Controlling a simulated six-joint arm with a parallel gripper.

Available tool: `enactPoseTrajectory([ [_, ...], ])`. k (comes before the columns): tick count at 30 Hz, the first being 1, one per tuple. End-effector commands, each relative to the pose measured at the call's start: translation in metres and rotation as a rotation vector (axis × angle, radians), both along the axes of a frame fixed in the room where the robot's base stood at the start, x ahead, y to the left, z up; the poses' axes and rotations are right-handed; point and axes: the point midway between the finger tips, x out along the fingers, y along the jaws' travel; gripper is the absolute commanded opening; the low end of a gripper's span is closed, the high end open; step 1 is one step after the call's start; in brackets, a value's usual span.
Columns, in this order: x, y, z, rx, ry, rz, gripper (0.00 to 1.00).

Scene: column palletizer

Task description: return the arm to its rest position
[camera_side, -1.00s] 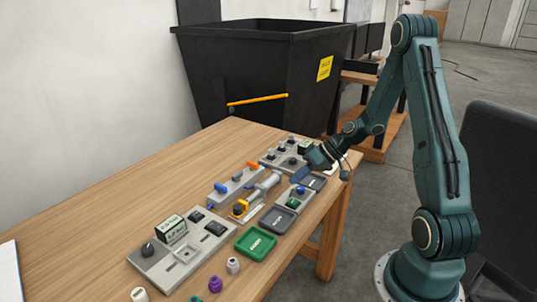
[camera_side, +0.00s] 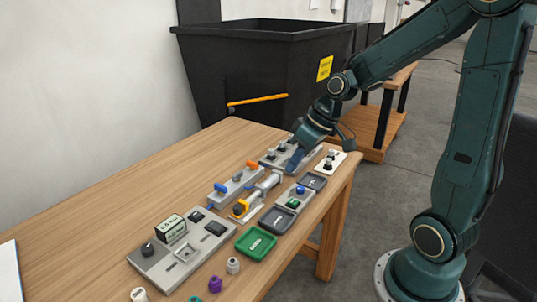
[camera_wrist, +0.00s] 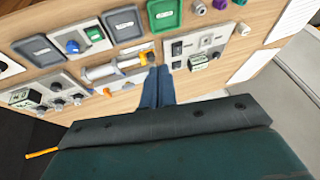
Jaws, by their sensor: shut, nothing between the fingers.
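My gripper (camera_side: 292,166) hangs above the far part of the wooden table, pointing down, with its blue fingers shut and empty. In the wrist view the two blue fingers (camera_wrist: 158,86) lie side by side with nothing between them. In that view they overlap the table edge of the panel with orange and yellow parts. Behind the gripper in the side view, a grey panel with black knobs (camera_side: 272,158) is partly hidden by it. My arm bends high at the right and reaches down to the left.
On the table (camera_side: 130,185) stand a grey device with a small display (camera_side: 172,229), a green tray (camera_side: 256,243), dark grey trays (camera_side: 277,220) and small caps (camera_side: 215,284). A large black bin (camera_side: 250,75) stands behind.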

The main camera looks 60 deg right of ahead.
Motion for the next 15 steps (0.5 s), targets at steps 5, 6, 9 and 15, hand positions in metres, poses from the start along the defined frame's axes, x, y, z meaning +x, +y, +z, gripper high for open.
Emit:
enactPoseTrajectory([
  [5, -0.021, 0.021, 0.025, -0.067, -0.001, 0.006, 0.0],
  [6, -0.026, 0.024, 0.03, -0.081, -0.002, 0.004, 0.0],
  [9, -0.039, 0.034, 0.041, -0.11, -0.005, -0.003, 0.0],
  [15, -0.069, 0.048, 0.061, -0.159, -0.021, -0.024, 0.0],
])
